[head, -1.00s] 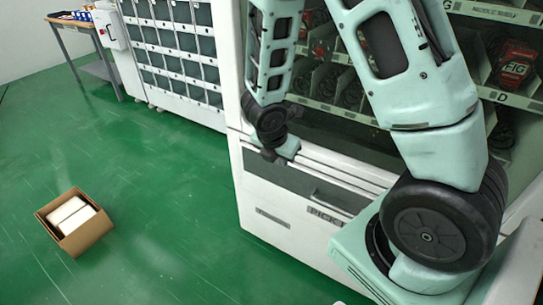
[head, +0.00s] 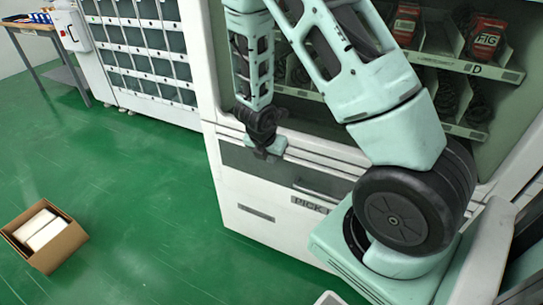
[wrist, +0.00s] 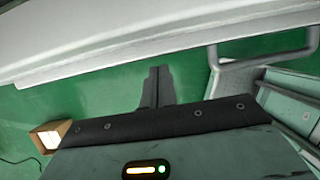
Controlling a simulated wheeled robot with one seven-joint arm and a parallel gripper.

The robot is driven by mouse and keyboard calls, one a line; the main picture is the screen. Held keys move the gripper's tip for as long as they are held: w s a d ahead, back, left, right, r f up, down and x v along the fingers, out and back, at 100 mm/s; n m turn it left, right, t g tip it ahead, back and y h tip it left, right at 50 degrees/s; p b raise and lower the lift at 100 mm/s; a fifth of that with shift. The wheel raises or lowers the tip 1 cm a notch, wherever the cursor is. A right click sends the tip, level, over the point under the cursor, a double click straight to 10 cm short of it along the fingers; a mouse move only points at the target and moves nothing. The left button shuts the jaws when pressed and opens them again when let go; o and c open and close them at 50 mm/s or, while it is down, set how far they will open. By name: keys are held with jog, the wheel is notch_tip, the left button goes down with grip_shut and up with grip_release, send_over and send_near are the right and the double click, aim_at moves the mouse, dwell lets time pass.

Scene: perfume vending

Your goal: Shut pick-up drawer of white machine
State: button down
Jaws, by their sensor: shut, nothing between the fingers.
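The white machine (head: 212,70) stands at the centre and right of the head view, with a glass front over its shelves. Low on it is the pick-up drawer (head: 250,195), a white front with a dark band on top and a "PICK" label partly hidden by my arm. How far the drawer stands out is hard to tell. My gripper (head: 264,154) points down, shut and empty, in front of the drawer's top edge; contact cannot be told. In the wrist view its closed fingers (wrist: 157,82) are over green floor, below a long white edge (wrist: 150,45).
An open cardboard box (head: 45,240) with white packs sits on the floor at left. A locker cabinet (head: 150,60) stands behind, beside a table (head: 40,30). A grey bar (wrist: 265,58) shows at right in the wrist view. The green floor between is clear.

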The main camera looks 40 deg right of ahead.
jog(key=shift+w+d, duration=0.1)
jog(key=shift+d, duration=0.2)
jog(key=shift+w+d, duration=0.2)
jog(key=shift+d, duration=0.4)
jog(key=shift+w+d, duration=0.15)
jog(key=shift+d, duration=0.4)
jog(key=shift+r, duration=0.1)
